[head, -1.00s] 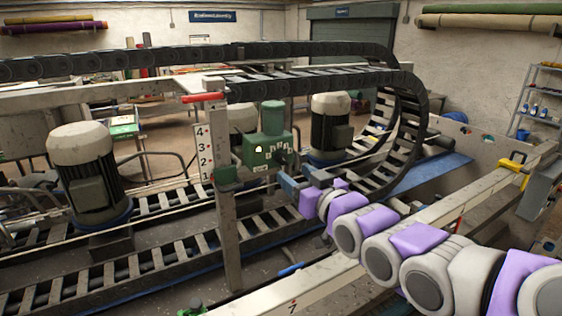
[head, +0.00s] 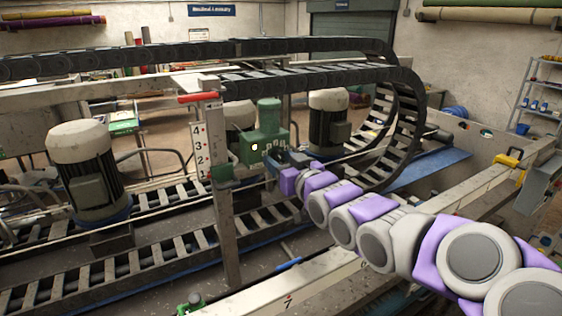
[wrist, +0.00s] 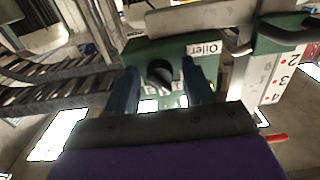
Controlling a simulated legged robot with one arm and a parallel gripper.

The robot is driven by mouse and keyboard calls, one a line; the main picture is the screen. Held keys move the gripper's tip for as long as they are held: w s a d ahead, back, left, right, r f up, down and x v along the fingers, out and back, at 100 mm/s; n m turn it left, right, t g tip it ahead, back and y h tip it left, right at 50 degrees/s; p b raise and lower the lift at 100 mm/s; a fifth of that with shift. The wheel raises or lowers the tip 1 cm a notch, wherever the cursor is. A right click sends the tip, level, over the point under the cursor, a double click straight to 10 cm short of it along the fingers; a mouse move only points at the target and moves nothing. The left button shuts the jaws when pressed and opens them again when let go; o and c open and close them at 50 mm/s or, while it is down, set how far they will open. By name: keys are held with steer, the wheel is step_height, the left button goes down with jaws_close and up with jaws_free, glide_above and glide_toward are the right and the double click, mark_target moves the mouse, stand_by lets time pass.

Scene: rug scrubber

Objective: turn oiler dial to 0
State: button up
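The green oiler unit (head: 258,146) is mounted beside the upright post with the number scale, in the middle of the head view. In the wrist view its green face carries a white "Oiler" label (wrist: 202,49), which appears upside down, and a black round dial (wrist: 160,74). My gripper (wrist: 158,70) is open, with one blue-grey finger on either side of the dial. I cannot tell whether the fingers touch it. The dial's setting is not readable. In the head view my gripper (head: 272,157) is at the oiler's lower right, and the dial cannot be made out there.
The white scale plate (head: 200,152) on the post and a red handle (head: 201,97) are close to the oiler. A motor (head: 329,122) and the black cable chain (head: 404,125) stand behind and right. A long pale beam (head: 325,277) crosses in front, below my arm.

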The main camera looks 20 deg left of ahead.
steer(key=shift+d, duration=0.3)
steer(key=c, duration=0.3)
steer(key=shift+s+r, duration=0.1)
steer(key=c, duration=0.6)
steer(key=shift+n, duration=0.3)
steer(key=n, duration=0.3)
steer(key=shift+n, duration=1.6)
